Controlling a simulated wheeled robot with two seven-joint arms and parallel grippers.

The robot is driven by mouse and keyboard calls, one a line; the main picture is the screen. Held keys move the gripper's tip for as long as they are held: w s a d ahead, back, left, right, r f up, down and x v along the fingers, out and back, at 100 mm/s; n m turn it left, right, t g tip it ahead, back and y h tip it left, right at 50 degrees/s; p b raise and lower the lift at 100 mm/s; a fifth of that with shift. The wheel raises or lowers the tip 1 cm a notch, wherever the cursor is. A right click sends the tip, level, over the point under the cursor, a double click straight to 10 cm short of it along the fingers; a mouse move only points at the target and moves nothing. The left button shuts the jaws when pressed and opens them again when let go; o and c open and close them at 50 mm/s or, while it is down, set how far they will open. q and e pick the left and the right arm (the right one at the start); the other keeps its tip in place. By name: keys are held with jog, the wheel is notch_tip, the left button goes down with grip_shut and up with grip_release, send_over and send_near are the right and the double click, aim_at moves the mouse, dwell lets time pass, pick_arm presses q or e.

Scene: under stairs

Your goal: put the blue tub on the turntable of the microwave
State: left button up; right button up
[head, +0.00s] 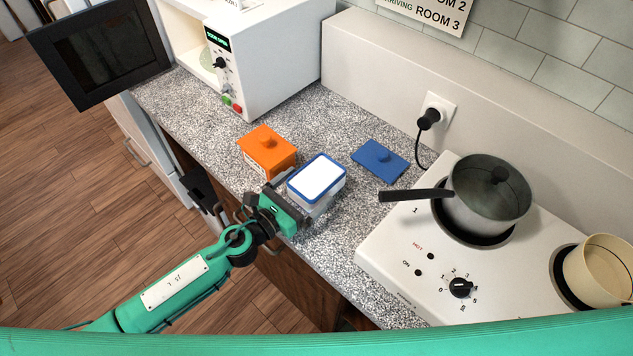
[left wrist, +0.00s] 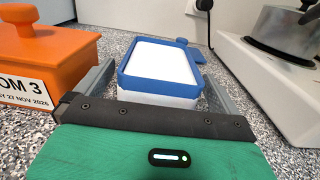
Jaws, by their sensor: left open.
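The blue tub (head: 318,177), with a blue rim and white inside, stands upright without its lid on the speckled counter. In the left wrist view the tub (left wrist: 160,65) sits between the fingers of my left gripper (head: 305,195). That gripper is open, with one finger along each side of the tub; I cannot tell if either touches it. The white microwave (head: 270,60) stands at the back left with its dark door (head: 103,55) swung wide open. My right gripper is not in view.
An orange lidded tub (head: 267,152) stands close to the left of the blue tub. A blue lid (head: 380,160) lies to its right. The white hob (head: 400,250) carries a lidded pot (head: 487,195), handle pointing left, and a cream pot (head: 600,270). Counter before the microwave is clear.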

aim_at(312, 194)
pick_arm(q)
jog(key=shift+x, duration=1.4)
jog(key=c, duration=1.3)
jog(key=shift+r, duration=0.25)
jog(key=shift+r+p, duration=0.75)
jog(key=shift+r, duration=0.1)
jog(key=shift+r+p, duration=1.9)
jog(key=shift+r, duration=7)
